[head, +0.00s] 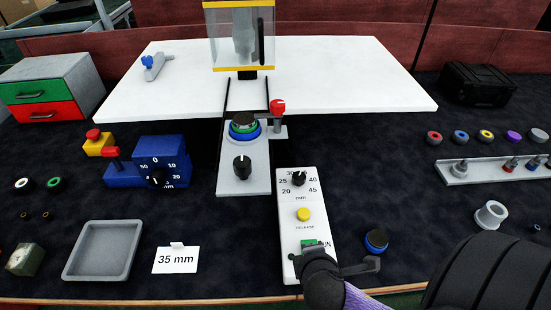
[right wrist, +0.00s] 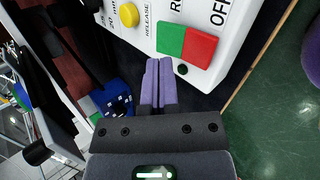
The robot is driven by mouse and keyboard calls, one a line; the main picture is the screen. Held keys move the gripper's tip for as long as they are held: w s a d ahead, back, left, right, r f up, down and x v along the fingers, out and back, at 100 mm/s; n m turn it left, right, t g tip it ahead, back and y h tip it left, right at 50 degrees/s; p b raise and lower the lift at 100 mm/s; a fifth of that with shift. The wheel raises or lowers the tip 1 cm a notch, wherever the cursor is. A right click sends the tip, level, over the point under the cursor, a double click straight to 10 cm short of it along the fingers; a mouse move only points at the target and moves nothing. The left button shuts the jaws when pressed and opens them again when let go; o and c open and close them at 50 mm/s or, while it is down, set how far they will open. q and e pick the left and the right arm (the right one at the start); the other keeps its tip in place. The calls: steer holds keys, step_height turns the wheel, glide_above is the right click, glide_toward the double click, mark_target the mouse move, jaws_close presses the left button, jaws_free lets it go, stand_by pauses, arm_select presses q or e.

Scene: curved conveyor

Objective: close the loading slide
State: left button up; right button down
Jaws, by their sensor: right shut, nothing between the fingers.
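The loading slide (head: 256,180) is a light grey plate in the middle of the head view. It sits out in front of the clear-walled press (head: 240,35), with two thin dark rails running back from it. A stack of blue, green and black rings (head: 244,125) and a black knob (head: 242,167) are on it. My right gripper (right wrist: 160,84) is shut and empty in the right wrist view, its purple fingers together beside the white control panel's green button (right wrist: 171,38) and red button (right wrist: 198,48). In the head view my dark right wrist covers the panel's lower end. My left gripper is not in view.
The white control panel (head: 292,228) has a dial and a yellow release button (head: 303,214). A red-topped lever (head: 278,112) stands beside the slide. A blue gauge block (head: 150,175), a grey tray (head: 78,275) and a "35 mm" card (head: 175,260) lie left.

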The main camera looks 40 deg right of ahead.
steer(key=w+d+r+n+t+h, duration=0.2)
steer(key=w+d+r+n+t, duration=0.15)
steer(key=r+n, duration=0.35)
steer(key=n+t+y, duration=0.1)
steer(key=n+t, duration=0.5)
steer(key=n, duration=0.5)
glide_toward(279, 130)
steer(key=shift+n, duration=0.4)
steer(key=b+x, duration=0.3)
steer(key=x, duration=0.3)
steer(key=shift+w+d, duration=0.1)
steer(key=shift+w, duration=0.2)
steer(key=shift+w+d, duration=0.15)
steer(key=shift+w, duration=0.25)
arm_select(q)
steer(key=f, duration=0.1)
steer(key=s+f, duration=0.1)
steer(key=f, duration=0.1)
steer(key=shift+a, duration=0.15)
